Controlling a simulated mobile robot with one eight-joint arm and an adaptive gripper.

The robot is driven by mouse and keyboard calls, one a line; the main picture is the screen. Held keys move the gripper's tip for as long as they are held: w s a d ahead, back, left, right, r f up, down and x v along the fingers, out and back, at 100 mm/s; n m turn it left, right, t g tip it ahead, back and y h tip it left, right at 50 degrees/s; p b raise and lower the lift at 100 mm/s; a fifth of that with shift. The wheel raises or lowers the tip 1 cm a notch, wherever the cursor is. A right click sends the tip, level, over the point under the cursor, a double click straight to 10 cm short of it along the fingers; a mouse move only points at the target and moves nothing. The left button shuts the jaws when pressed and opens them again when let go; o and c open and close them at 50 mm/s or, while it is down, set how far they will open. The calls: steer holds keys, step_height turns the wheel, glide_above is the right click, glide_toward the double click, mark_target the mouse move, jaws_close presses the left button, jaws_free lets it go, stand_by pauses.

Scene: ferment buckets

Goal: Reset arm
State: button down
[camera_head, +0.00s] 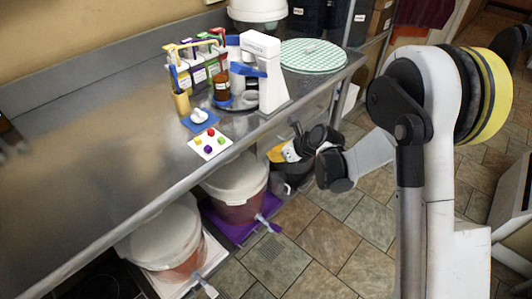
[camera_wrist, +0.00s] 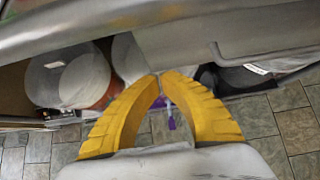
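My gripper (camera_wrist: 160,75) shows in the wrist view as two curved yellow fingers. Their tips meet at the top, and I see nothing held between them. In the head view my gripper (camera_head: 277,153) is low beside the front edge of the steel counter (camera_head: 100,120), to the right of a white-lidded bucket (camera_head: 237,180). The arm reaches down from the right of the picture and is bent. In the wrist view a white-lidded bucket (camera_wrist: 68,75) is on the left, beyond the fingers.
Buckets stand under the counter, one on a purple mat (camera_head: 233,226) and another (camera_head: 165,240) nearer. On the counter are a bottle rack (camera_head: 195,65), a white device (camera_head: 262,70), a card with coloured cubes (camera_head: 210,143) and a round checkered mat (camera_head: 313,55). The tiled floor (camera_head: 325,240) is clear.

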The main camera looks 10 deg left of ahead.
steer(key=p+v, duration=0.3)
steer(key=v, duration=0.7)
steer(key=shift+p, duration=0.35)
steer(key=s+d+r+n+t+h, duration=0.1)
steer(key=s+d+r+n+h, duration=0.1)
steer(key=s+d+r+n, duration=0.35)
steer(key=s+d+r+n+h, duration=0.1)
steer(key=s+d+r+n, duration=0.25)
steer(key=r+n, duration=0.35)
steer(key=s+d+r+n+h, duration=0.2)
steer(key=s+d+n, duration=0.3)
steer(key=s+n, duration=0.1)
steer(key=s+d+r+n+t+h, duration=0.1)
steer(key=s+d+r+n+h, duration=0.1)
steer(key=s+d+n, duration=0.3)
steer(key=s+r+n, duration=0.1)
steer(key=s, duration=0.3)
steer(key=shift+d+n, duration=0.35)
steer(key=shift+s+r, duration=0.1)
